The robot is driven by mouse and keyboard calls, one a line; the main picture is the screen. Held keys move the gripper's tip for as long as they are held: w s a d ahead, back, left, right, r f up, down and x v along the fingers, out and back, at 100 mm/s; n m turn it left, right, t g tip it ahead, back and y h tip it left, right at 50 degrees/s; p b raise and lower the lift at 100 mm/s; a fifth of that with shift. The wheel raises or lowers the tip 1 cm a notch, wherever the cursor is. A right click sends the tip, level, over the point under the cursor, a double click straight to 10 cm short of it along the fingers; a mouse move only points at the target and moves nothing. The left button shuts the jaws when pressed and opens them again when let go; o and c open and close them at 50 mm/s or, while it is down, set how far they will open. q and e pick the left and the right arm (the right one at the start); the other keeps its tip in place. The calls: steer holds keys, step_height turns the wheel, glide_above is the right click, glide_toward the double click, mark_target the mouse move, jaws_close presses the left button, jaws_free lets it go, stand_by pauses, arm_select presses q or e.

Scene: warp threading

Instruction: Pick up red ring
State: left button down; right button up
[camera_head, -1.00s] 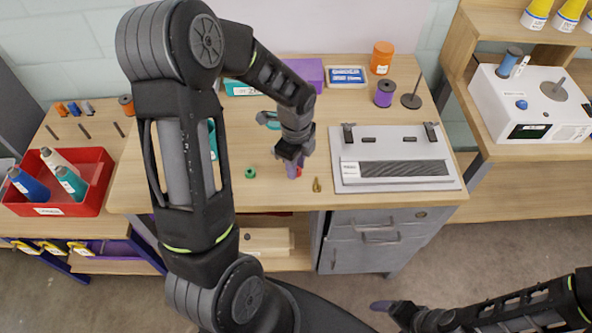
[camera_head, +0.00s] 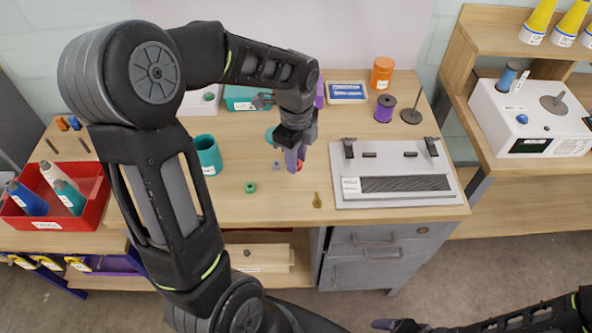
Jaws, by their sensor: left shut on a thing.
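The red ring (camera_head: 299,166) shows as a small red patch at the tips of my left gripper (camera_head: 294,163). The left gripper's purple fingers point down and are shut on the ring, partly hiding it. They appear held a little above the wooden table, left of the grey threading board.
A green ring (camera_head: 250,187) and a grey ring (camera_head: 276,165) lie left of the left gripper. A small brass piece (camera_head: 317,201) lies near the front edge. The threading board (camera_head: 350,200) stands to the right. A teal cup (camera_head: 208,154) stands to the left.

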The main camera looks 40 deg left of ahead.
arm_select(q)
steer(key=shift+r, duration=0.45)
stand_by(0.3)
